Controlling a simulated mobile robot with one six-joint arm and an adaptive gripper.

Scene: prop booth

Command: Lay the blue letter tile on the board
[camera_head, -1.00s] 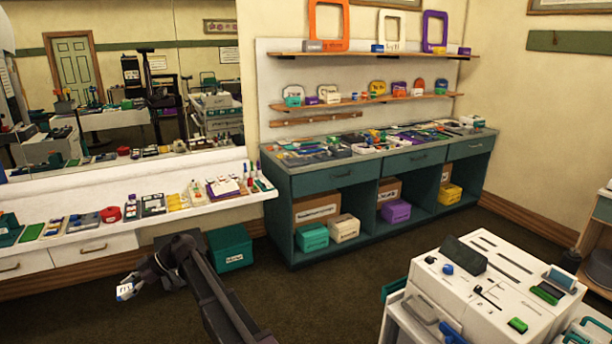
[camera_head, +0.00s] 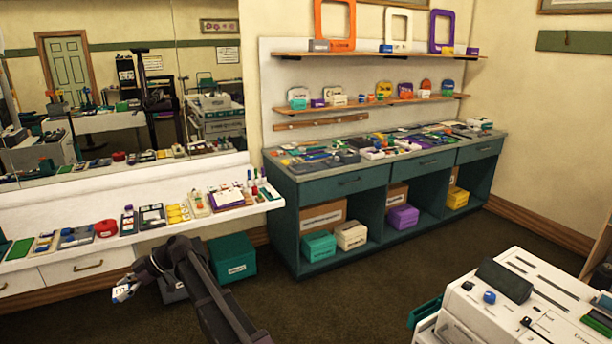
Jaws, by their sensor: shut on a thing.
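My gripper (camera_head: 130,285) is at the lower left, in front of the white counter's drawers and lower than the counter top. It is shut on a small white and blue piece (camera_head: 121,293), which looks like the letter tile. Its letter is too small to read. The fingers hide part of it. I cannot tell which of the flat things on the white counter (camera_head: 262,203) is the board.
The white counter holds several small items, among them a red round thing (camera_head: 106,228) and a green flat piece (camera_head: 18,249). A teal bin (camera_head: 232,258) stands on the floor behind my arm. A teal cabinet (camera_head: 345,186) and a white machine (camera_head: 520,305) stand to the right.

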